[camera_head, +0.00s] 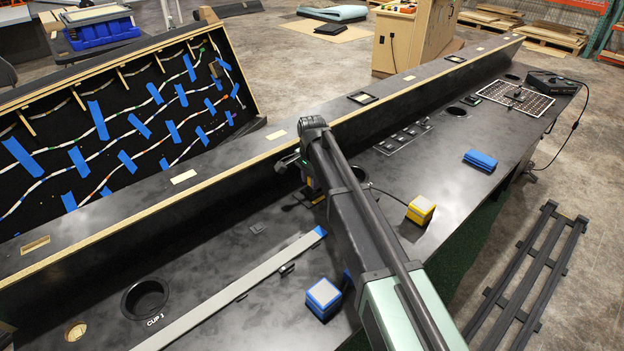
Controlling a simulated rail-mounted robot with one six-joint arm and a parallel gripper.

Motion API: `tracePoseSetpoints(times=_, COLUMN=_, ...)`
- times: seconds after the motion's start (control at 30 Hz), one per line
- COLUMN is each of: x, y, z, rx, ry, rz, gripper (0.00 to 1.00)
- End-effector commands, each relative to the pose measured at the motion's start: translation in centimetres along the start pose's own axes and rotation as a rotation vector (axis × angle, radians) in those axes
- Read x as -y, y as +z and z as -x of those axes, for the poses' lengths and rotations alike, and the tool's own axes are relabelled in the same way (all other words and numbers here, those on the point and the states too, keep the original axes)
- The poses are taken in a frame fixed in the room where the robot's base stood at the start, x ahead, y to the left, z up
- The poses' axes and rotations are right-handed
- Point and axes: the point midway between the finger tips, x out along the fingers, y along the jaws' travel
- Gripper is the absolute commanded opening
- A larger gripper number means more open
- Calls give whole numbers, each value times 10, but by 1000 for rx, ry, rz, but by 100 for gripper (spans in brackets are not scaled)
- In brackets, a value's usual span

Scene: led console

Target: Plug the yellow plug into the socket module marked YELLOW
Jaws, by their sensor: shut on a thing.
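My gripper (308,190) is low over the black console top, left of my arm and partly hidden by it. It is shut on the yellow plug, of which only a small yellow patch (318,199) shows at the fingertips. Dark flat pieces lie just beside the fingertips; I cannot tell whether the plug touches them. A yellow block with a pale top (421,208) sits right of my arm, and a dark cable (388,192) runs from it behind the arm. No YELLOW marking is readable, so I cannot pick out that socket module.
A blue block with a pale top (323,296) stands near the front. A long grey strip (235,290) and a cup hole (146,298) lie to the left. A raised ledge (215,165) runs behind.

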Motion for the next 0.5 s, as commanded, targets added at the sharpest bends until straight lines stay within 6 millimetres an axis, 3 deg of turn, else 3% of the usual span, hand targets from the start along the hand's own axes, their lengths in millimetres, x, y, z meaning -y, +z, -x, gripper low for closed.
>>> tracePoseSetpoints(times=0.5, x=0, y=0, z=-8, rx=0, ry=0, rz=0, gripper=8)
